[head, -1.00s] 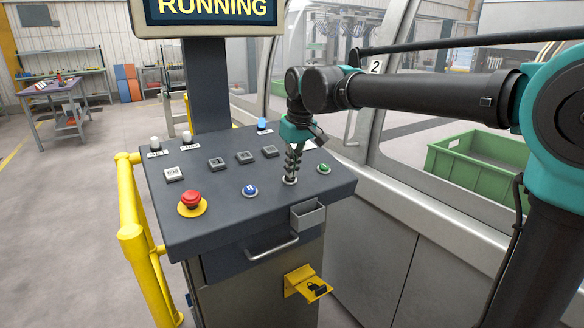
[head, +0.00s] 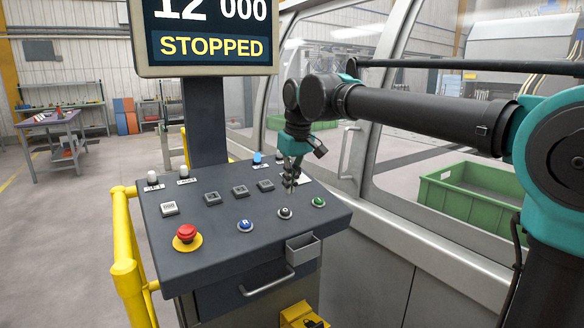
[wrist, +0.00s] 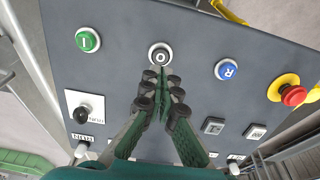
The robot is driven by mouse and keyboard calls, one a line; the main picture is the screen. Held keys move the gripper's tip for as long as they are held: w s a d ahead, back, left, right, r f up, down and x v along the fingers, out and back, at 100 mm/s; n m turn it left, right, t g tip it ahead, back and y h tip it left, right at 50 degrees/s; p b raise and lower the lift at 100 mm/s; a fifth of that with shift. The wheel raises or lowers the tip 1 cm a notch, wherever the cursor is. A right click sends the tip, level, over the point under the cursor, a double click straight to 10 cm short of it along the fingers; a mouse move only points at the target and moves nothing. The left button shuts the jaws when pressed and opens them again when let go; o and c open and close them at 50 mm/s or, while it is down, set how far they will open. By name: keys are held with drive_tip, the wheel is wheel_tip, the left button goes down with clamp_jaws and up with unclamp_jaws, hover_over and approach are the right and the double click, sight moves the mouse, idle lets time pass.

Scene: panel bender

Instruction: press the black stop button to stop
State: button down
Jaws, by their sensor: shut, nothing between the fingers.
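The black stop button (head: 285,213) sits on the sloped console between a blue button and a green button. In the wrist view the same black button (wrist: 159,56) shows an O mark inside a pale ring. My gripper (head: 291,190) is shut and empty above the console, just behind the button. In the wrist view the shut fingertips (wrist: 160,72) point at the button's near edge; a small gap seems to lie between them. The display (head: 212,46) above the console reads STOPPED.
The blue R button (head: 245,226) and the green I button (head: 318,202) flank the black one. A red emergency button (head: 187,233) on a yellow base stands at the left. A small grey tray (head: 303,246) is on the console's front. Yellow rails (head: 128,250) border its left side.

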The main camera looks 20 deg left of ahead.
drive_tip(key=v, duration=0.6)
drive_tip(key=shift+r, duration=0.25)
drive_tip(key=c, duration=2.3)
unclamp_jaws()
